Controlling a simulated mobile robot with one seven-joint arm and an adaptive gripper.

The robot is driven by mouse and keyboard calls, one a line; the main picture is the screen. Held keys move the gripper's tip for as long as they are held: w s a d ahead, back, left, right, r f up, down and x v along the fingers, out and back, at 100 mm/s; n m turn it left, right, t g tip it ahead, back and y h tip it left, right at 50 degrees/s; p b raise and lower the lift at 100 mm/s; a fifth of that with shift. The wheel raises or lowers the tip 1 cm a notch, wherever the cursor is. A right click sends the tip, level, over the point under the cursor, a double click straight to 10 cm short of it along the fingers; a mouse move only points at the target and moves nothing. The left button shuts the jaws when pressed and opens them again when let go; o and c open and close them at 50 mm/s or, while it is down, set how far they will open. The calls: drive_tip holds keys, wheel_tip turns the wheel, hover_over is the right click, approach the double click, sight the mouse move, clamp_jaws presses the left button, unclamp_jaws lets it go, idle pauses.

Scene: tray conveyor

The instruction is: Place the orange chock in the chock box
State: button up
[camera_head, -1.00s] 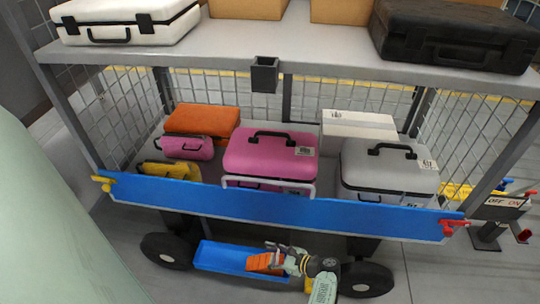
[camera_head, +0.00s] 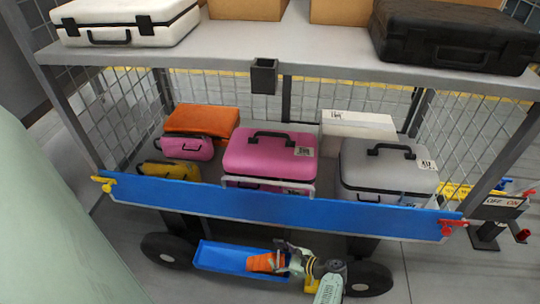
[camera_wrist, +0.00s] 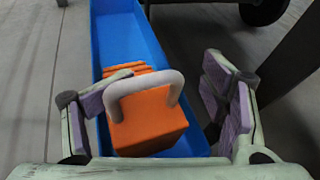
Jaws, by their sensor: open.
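The chock box (camera_head: 222,257) is a long, open blue tray low down beneath the cart. The orange chock (camera_head: 259,264) lies within its outline at the right end; its ridged face and pale handle show in the wrist view (camera_wrist: 147,121). My gripper (camera_head: 285,257) is at the chock's right end in the head view. In the wrist view, my gripper (camera_wrist: 168,105) is open, with purple-padded fingers spread on both sides of the chock and gaps beside it. I cannot tell whether the chock touches the box floor.
The cart's blue bar (camera_head: 270,207) runs just above the box. Dark wheels (camera_head: 167,250) stand either side, the right one (camera_head: 368,279) close to my wrist. Suitcases, including a pink one (camera_head: 268,157), fill the shelf above. Grey floor is free in front.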

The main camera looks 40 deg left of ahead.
drive_tip(key=v, duration=0.9)
drive_tip(key=shift+d, duration=0.35)
drive_tip(key=shift+w+r, duration=0.1)
